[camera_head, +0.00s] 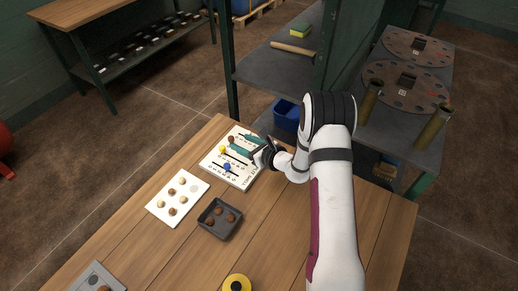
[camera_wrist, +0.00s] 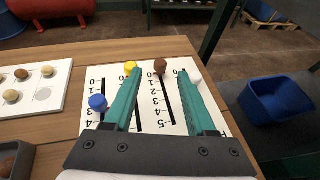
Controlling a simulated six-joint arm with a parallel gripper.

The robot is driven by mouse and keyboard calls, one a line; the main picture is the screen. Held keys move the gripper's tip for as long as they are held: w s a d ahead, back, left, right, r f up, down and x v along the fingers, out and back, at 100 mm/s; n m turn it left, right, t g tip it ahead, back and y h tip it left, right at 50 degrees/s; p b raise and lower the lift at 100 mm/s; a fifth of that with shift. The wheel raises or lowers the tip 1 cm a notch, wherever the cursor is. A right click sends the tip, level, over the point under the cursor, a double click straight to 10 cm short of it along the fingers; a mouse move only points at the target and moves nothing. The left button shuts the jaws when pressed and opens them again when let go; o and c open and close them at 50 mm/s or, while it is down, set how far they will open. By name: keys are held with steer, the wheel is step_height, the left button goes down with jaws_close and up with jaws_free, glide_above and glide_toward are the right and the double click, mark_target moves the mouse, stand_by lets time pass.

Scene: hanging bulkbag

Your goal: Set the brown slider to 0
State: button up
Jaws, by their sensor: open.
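The white slider board (camera_head: 213,165) lies on the wooden table, and its number scales show in the wrist view (camera_wrist: 87,122). The brown slider knob (camera_wrist: 160,66) is at the far end of its black track, by the 0 end of its scale; it also shows in the head view (camera_head: 231,139). My gripper (camera_wrist: 167,71) is open, with its teal fingertips on either side of the brown knob in the wrist view. I cannot tell whether either finger touches it. In the head view my gripper (camera_head: 236,145) reaches over the board from the right.
A white tray (camera_head: 158,206) and dark tray (camera_head: 207,227) lie nearby.

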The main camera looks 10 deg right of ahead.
steer(key=v, duration=1)
steer(key=shift+s+d+r, duration=0.1)
steer(key=shift+s+r, duration=0.05)
steer(key=s+a+r+n+g+y, duration=0.4)
steer(key=s+a+r+n+g, duration=0.6)
steer(key=s+a+r+n, duration=0.55)
steer(key=s+d+f+n+g+h, duration=0.1)
steer(key=s+d+n+h, duration=0.3)
steer(key=s, duration=0.4)
steer(key=s+d+f+n+g+h, duration=0.1)
steer(key=s+d+n+h, duration=0.3)
steer(key=s, duration=0.5)
steer(key=shift+d+n+h, duration=0.35)
steer(key=shift+n+h, duration=0.1)
steer(key=shift+h, duration=0.05)
